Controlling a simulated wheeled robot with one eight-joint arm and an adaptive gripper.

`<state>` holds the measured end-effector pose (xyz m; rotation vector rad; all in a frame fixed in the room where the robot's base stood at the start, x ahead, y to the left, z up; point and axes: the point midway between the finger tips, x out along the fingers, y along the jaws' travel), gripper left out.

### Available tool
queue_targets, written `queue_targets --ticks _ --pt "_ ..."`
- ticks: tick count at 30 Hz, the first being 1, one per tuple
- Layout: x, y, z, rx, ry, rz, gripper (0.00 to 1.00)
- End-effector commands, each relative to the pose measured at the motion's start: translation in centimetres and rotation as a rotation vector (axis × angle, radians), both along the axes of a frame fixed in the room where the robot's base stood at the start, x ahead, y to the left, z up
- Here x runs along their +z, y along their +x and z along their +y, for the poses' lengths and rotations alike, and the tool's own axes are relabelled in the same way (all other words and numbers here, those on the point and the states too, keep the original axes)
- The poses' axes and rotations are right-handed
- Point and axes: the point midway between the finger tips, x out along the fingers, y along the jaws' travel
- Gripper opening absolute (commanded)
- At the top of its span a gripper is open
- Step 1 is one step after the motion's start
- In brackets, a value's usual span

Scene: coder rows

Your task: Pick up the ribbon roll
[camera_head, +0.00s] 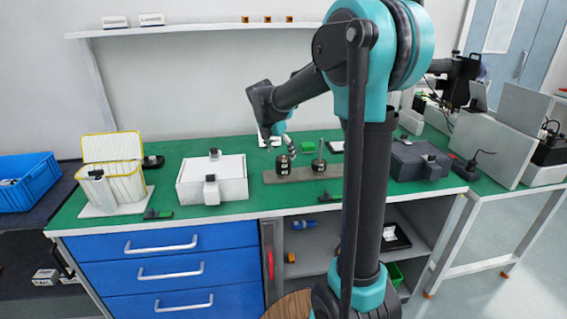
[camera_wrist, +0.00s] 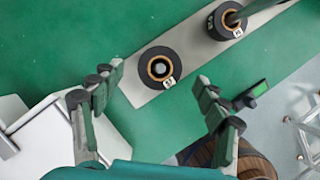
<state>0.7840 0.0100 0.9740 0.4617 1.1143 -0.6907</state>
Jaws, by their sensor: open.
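Two black ribbon rolls stand on a long grey-brown board (camera_head: 342,170) on the green bench top. The left ribbon roll (camera_head: 283,166) shows in the wrist view as a black ring (camera_wrist: 160,67) with a copper-coloured core and a small white label. The right ribbon roll (camera_head: 319,165) has a dark post rising from it; it is at the top of the wrist view (camera_wrist: 226,22). My gripper (camera_wrist: 158,78) is open and empty, its fingers spread to either side of the left roll in the picture. In the head view my gripper is above that roll; contact is not visible.
A white box (camera_head: 212,180) is left of the board and a dark grey box (camera_head: 418,160) right of it. A yellow-rimmed basket (camera_head: 112,170) stands farther left. A small black-and-green item (camera_wrist: 252,94) lies near the bench's front edge.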

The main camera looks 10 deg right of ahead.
Motion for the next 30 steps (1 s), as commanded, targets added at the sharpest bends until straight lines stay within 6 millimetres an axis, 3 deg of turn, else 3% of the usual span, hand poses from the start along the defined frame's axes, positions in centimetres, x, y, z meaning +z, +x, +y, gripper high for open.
queue_targets --ticks 6,15,27,30 --pt "-2.5 0.6 -0.7 0.000 0.000 0.000 0.74" --pt "-2.9 0.7 -0.8 0.000 0.000 0.000 0.73" --pt "-2.9 0.7 -0.8 0.000 0.000 0.000 0.23" --pt "-2.8 0.7 -0.8 0.000 0.000 0.000 0.20"
